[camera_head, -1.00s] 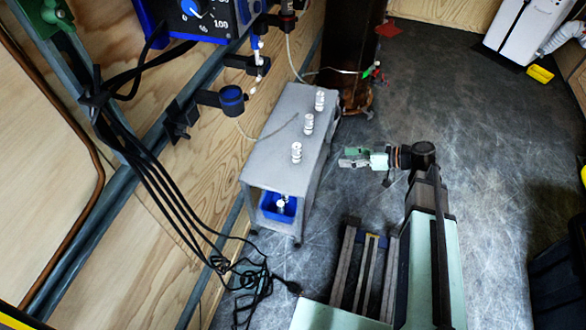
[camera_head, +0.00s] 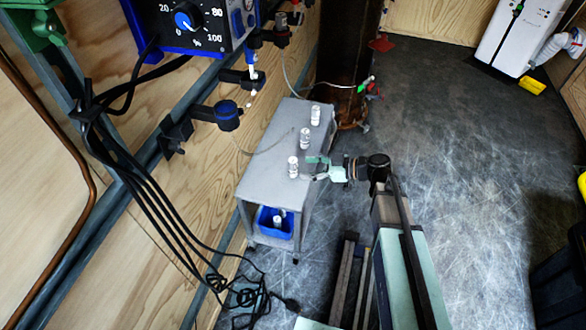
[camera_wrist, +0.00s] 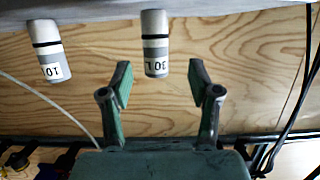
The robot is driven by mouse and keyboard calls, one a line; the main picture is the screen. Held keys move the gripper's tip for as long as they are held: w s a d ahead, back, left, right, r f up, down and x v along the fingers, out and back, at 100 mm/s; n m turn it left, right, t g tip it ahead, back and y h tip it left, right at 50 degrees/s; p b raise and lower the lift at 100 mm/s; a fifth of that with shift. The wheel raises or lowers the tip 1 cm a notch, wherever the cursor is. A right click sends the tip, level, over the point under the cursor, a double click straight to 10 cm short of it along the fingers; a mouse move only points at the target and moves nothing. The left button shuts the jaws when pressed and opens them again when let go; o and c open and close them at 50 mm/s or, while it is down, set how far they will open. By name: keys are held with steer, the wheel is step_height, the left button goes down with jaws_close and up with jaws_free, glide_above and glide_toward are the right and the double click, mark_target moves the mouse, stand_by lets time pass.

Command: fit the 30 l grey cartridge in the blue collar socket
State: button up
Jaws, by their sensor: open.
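The 30 l cartridge (camera_wrist: 155,45), white and grey with a dark band, appears upside down in the wrist view, in line with the gap between my fingers. It seems to be the nearest of three cartridges on the grey cart, in the head view (camera_head: 293,167). My gripper (camera_wrist: 161,88) is open and empty, its green fingertips just short of or beside the cartridge; I see no contact. In the head view my gripper (camera_head: 311,168) is right of it. Wall holders include a dark blue cup-like one (camera_head: 228,116) and one with a blue collar (camera_head: 254,45); which is the socket is unclear.
A 10 l cartridge (camera_wrist: 46,48) stands beside the 30 l one. The grey cart (camera_head: 262,165) has a blue bin (camera_head: 268,222) below, with a white item in it. Black cables (camera_head: 150,190) hang along the wall. Open floor (camera_head: 450,160) lies to the right.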

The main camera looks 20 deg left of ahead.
mark_target(293, 166)
steer(key=shift+w+b+x, duration=0.1)
steer(key=shift+b+x, duration=0.15)
steer(key=shift+x, duration=1.3)
steer(key=shift+w+b+x, duration=0.15)
steer(key=shift+b+x, duration=0.05)
steer(key=shift+x, duration=1.3)
jaws_close()
